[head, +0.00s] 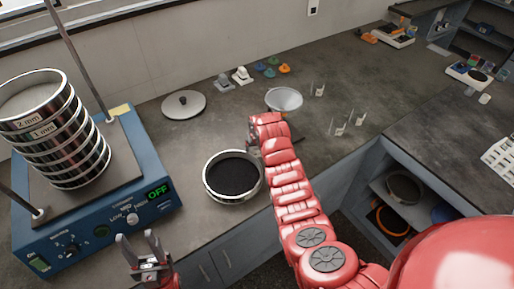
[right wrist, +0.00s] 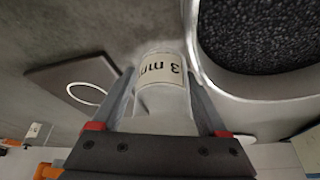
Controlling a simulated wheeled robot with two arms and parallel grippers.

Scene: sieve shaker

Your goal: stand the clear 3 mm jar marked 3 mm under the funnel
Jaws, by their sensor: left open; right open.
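The clear jar with the "3 mm" label (right wrist: 160,68) is between the two fingers of my right gripper (right wrist: 162,100) in the right wrist view. The fingers are open, on either side of it; contact cannot be told. In the head view my right gripper (head: 252,148) is beside the sieve pan, and my arm hides the jar. The pale funnel (head: 284,99) is just beyond my right arm; what is under it is mostly hidden. A dark plate with a white ring (right wrist: 75,82) lies left of the jar in the wrist view. My left gripper (head: 140,255) is open and empty before the blue shaker.
A metal pan of black grains (head: 233,178) is close to my right gripper; its rim also shows in the wrist view (right wrist: 215,85). The blue shaker (head: 150,165) with stacked sieves (head: 60,130) is at left. Small clear jars (head: 338,127) stand right of the funnel. A round lid (head: 184,104) lies behind.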

